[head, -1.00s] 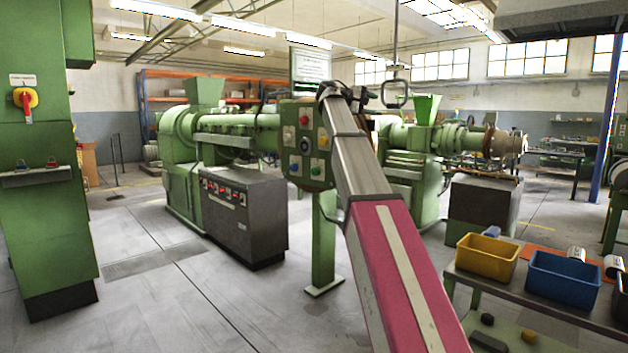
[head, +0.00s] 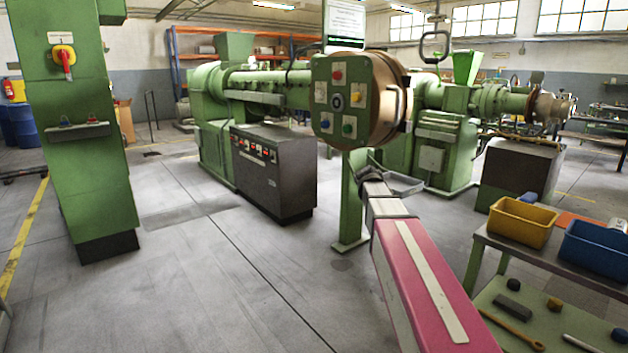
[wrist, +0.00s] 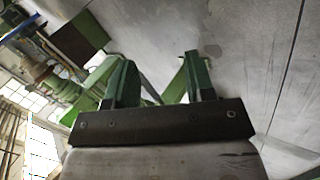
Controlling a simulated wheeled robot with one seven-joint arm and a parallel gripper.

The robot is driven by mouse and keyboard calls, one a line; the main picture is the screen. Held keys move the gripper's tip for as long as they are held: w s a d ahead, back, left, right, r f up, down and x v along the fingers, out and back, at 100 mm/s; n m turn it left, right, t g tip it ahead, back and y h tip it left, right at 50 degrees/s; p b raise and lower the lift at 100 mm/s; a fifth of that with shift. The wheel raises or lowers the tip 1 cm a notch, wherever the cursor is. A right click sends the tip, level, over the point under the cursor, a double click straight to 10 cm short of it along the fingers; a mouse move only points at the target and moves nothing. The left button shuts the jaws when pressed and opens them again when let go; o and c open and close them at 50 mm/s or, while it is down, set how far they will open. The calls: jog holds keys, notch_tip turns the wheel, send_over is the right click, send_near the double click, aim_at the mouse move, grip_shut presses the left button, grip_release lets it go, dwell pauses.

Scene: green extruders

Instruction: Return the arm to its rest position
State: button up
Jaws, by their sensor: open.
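My arm (head: 415,275), with a pink shell and grey segments, reaches up from the bottom right of the head view. Its far end lies below the green control panel (head: 338,98); I cannot make out the fingers there. In the wrist view my gripper (wrist: 160,68) shows two green fingers, spread wide apart. Nothing is held between them. Grey floor and green machinery show beyond, tilted in the picture.
A green post (head: 350,205) carries the panel, close to my arm. A workbench (head: 555,262) with a yellow bin (head: 521,222) and a blue bin (head: 600,248) stands at the right. A green cabinet (head: 75,150) stands left. Open floor (head: 215,285) lies between.

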jog(key=s+a+f+m+g+y, duration=0.1)
jog(key=s+a+f+m+y, duration=0.1)
jog(key=s+f, duration=0.9)
jog(key=s+a+f+m+g+y, duration=0.2)
jog(key=s+a+f+y, duration=0.2)
jog(key=s+f, duration=0.8)
jog(key=shift+s+a+f, duration=0.15)
jog(key=shift+a+f, duration=0.65)
jog(key=shift+a, duration=0.05)
